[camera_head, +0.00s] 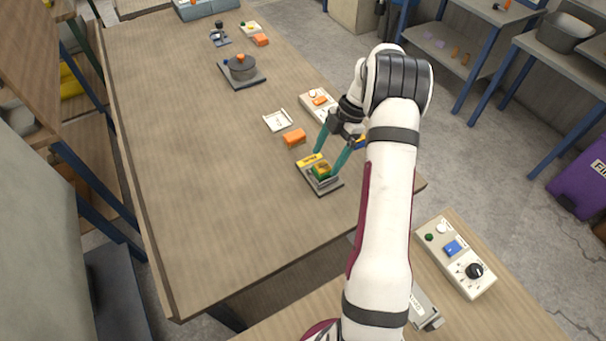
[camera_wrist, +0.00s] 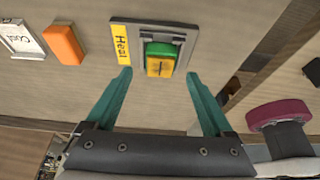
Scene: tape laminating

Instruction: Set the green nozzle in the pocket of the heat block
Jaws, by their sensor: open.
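The heat block (camera_head: 319,176) is a dark-edged grey plate with a yellow "Heat" label, near the right side of the table. It also shows in the wrist view (camera_wrist: 184,38). The green nozzle (camera_head: 321,170) sits at the block's middle, in or on the pocket; the exact seating is hard to tell. In the wrist view the nozzle (camera_wrist: 162,52) shows green with a yellow-orange face bearing a dark mark. My gripper (camera_head: 335,160) is open, its teal fingers spread to either side of the nozzle. In the wrist view, the fingertips (camera_wrist: 160,72) appear apart from the nozzle.
An orange block (camera_head: 294,138) and a white "Cool" tray (camera_head: 278,121) lie beside the heat block. A control box (camera_head: 318,105) stands behind, and a dark round pot on a plate (camera_head: 242,69) farther back. The table's left half is clear. The table's right edge is close to my gripper.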

